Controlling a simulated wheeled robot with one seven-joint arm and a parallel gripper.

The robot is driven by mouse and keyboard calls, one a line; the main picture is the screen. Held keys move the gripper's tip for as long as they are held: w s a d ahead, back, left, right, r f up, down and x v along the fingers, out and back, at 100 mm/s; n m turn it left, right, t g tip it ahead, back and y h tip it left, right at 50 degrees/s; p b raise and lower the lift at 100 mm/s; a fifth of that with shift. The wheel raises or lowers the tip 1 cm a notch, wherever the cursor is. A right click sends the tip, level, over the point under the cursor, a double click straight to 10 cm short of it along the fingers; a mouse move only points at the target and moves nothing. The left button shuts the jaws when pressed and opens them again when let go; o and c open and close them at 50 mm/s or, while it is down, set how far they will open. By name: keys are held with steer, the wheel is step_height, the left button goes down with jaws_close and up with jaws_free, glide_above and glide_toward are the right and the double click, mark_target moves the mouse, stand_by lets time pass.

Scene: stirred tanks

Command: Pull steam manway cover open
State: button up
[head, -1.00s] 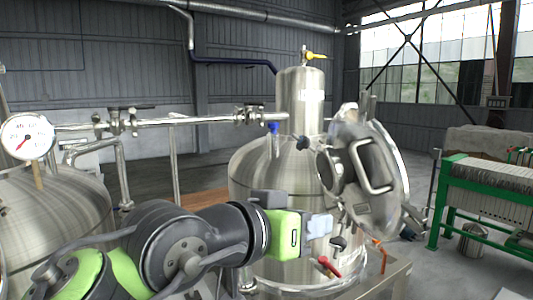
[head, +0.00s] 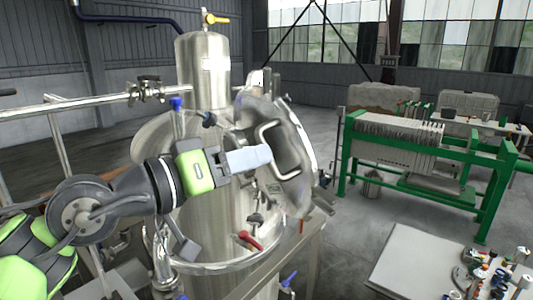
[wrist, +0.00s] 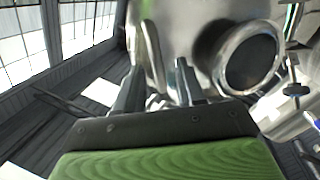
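The steel manway cover (head: 296,188) is a round, steeply tilted disc on the right side of the stirred tank (head: 205,225). I cannot tell whether it is ajar. A bent bar handle (head: 268,128) stands out from its face; the bar (wrist: 152,55) also shows in the wrist view. My gripper (head: 262,157) is at the cover's left side, close to the handle. In the wrist view my gripper (wrist: 157,85) has its fingers apart, with the bar's near end between them. Contact is not clear. A round port (wrist: 250,60) lies to the right of the fingers.
A red-handled valve (head: 248,241) sits low on the tank front. A pipe (head: 80,103) runs to the tank from the left. A green-framed filter press (head: 420,150) stands at the right, and a table with small parts (head: 410,265) at lower right.

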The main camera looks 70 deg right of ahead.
steer(key=x, duration=0.3)
steer(key=shift+s, duration=0.25)
steer(key=shift+s+d, duration=0.15)
steer(key=shift+d, duration=0.2)
jaws_close()
steer(key=shift+r, duration=0.1)
